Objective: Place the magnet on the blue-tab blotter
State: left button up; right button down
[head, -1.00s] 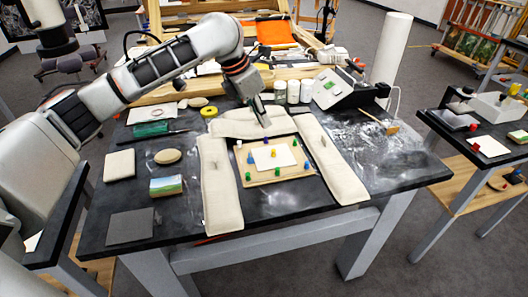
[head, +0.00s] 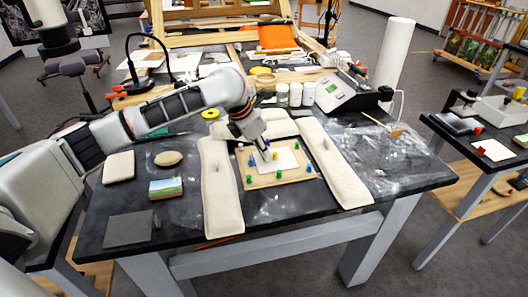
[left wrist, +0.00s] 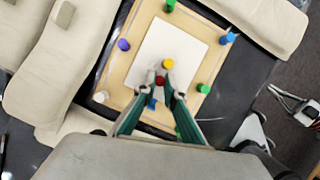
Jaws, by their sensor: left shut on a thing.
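My left gripper (head: 265,153) reaches down over the wooden board (head: 255,182). In the left wrist view its fingertips (left wrist: 162,82) are closed around a small red magnet (left wrist: 160,80), above the lower part of a white sheet (left wrist: 150,48). A yellow magnet (left wrist: 168,64) stands on the sheet just beyond the fingertips. Other magnets stand around the board, such as a purple one (left wrist: 123,44), a blue one (left wrist: 228,38) and a green one (left wrist: 203,88). I cannot make out a blotter with a blue tab. My right gripper is not in view.
Long beige cushions (head: 220,185) flank the board. A landscape tile (head: 166,187) and a dark square (head: 129,229) lie left. A grey device (head: 340,92) and white bottles (head: 296,94) stand behind. The right side table holds a pale pad with a red tab (head: 492,149).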

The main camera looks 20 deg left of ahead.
pick_arm(q)
jog(key=shift+f, duration=0.1)
jog(key=o, duration=0.6)
jog(key=shift+o, duration=0.5)
jog(key=p+v, duration=0.1)
jog(key=v, duration=1.1)
jog(key=shift+p, duration=0.4)
